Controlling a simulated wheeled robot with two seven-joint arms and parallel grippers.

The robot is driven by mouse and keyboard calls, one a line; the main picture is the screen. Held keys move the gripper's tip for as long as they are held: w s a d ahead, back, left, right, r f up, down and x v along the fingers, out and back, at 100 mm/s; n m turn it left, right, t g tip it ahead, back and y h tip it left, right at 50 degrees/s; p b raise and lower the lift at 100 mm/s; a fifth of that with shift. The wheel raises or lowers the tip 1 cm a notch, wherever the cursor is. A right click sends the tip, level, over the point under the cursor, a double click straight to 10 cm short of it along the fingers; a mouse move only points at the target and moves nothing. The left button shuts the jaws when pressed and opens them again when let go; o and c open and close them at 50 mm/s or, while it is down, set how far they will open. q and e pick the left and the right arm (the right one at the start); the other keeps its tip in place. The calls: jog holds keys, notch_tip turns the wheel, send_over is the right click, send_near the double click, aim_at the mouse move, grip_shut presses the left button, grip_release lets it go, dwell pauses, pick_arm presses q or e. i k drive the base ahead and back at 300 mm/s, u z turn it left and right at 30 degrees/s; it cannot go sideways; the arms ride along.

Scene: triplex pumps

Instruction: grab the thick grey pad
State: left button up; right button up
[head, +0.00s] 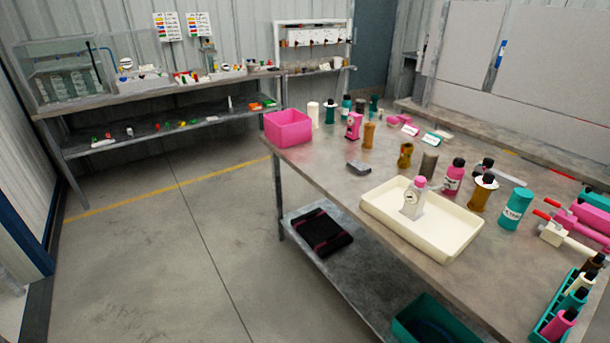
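A small, thick grey pad (358,167) lies flat on the near table (318,160), close to its left edge. It stands apart from the objects around it, behind and left of the cream tray (455,243). Neither of my grippers shows in the head view. Nothing hides the pad.
A pink bin (288,128) stands at the table's far left corner. A black folded item (320,232) lies on the lower shelf. The floor left of the table is clear.

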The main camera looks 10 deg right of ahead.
aim_at(356, 165)
jog(key=u, duration=0.7)
jog(key=k, duration=1)
jog(key=u, duration=0.6)
jog(key=i, duration=1.05)
jog(key=z, duration=0.95)
jog(key=i, duration=0.95)
jog(key=z, duration=1.1)
